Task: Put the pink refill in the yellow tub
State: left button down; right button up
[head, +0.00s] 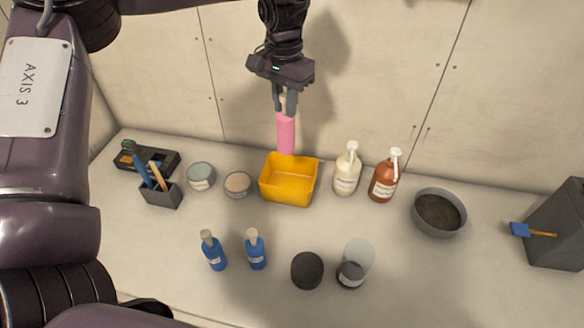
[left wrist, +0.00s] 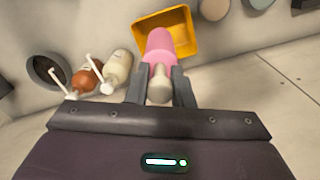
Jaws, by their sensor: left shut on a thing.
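The pink refill (head: 286,134) is a pink bottle with a pale cap, held upright by its top. My left gripper (head: 286,106) is shut on its cap end. The yellow tub (head: 289,194) is an open, rectangular box on the counter, and it looks empty in the head view. The refill hangs above the tub, near its back edge in the head view. In the left wrist view the refill (left wrist: 160,50) sits between the fingers (left wrist: 158,88), with the tub (left wrist: 191,27) beyond it. My right gripper is not in view.
A cream pump bottle (head: 346,172) and a brown one (head: 384,178) stand just right of the tub. A tan round tin (head: 237,184) is close on its left. Two blue bottles (head: 256,250), a dark round lid (head: 307,270) and a clear jar (head: 356,262) stand in front.

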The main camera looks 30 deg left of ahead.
aim_at(287, 129)
pick_arm(q)
jog(key=shift+w+a+f, duration=0.35)
jog(key=shift+w+f, duration=0.1)
jog(key=shift+f, duration=0.1)
jog(key=f, duration=0.4)
jog(key=d+f+b, duration=0.1)
jog(key=f, duration=0.1)
jog(key=shift+s, duration=0.35)
jog(key=f, duration=0.5)
jog(key=f+b, duration=0.1)
jog(key=f, duration=0.2)
jog(key=shift+w+a, duration=0.2)
jog(key=shift+a, duration=0.1)
jog(key=shift+f, duration=0.45)
notch_tip(287, 129, down, 4)
jog(key=shift+r+b, duration=0.25)
jog(key=shift+b, duration=0.3)
jog(key=shift+d+f, duration=0.1)
